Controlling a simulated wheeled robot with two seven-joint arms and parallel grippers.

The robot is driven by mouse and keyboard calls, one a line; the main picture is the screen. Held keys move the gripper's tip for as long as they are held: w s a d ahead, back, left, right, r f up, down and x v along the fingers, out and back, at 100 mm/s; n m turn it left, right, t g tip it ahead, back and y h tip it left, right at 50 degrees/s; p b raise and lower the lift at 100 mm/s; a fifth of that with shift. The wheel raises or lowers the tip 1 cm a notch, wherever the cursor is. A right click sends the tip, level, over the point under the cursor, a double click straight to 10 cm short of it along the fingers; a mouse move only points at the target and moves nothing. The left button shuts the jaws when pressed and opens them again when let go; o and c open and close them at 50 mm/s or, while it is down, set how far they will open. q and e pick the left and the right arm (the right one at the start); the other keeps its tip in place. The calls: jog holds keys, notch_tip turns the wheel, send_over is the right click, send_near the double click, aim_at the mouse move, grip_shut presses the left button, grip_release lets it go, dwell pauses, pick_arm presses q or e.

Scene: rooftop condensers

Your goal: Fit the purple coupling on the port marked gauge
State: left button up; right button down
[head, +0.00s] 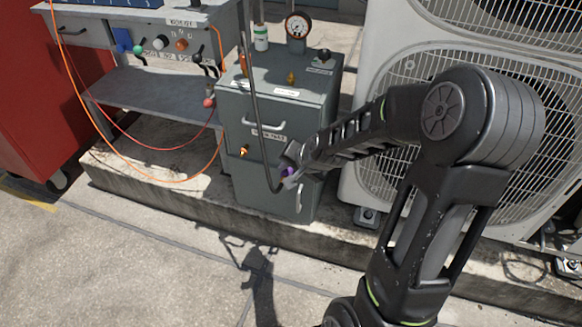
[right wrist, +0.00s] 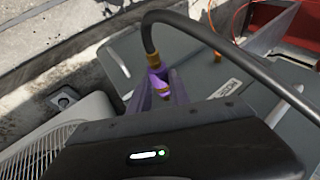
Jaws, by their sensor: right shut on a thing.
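My right gripper (head: 291,178) is shut on the purple coupling (head: 287,171), in front of the grey cabinet (head: 285,112). The right wrist view shows the coupling (right wrist: 158,84) between the fingers, with a brass end (right wrist: 153,58) and a black hose (right wrist: 205,35) bending away from it. The coupling is apart from both. Nearby labels are too small to read surely. My left gripper is not in view.
A round dial gauge (head: 298,26) stands at the back of the cabinet top. A grey bench (head: 150,85) with coloured fittings and orange hoses is at left, beside a red cabinet (head: 40,90). White condenser units (head: 400,75) stand close on the right.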

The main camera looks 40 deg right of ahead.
jog(key=shift+a, duration=0.1)
jog(key=shift+s+a+r+p, duration=0.1)
jog(key=shift+s+a+p, duration=0.45)
jog(key=shift+a+p, duration=0.25)
jog(key=shift+s+a+p, duration=0.7)
jog(key=shift+a+p, duration=0.05)
jog(key=shift+a, duration=0.15)
jog(key=c, duration=1.8)
grip_release()
grip_shut()
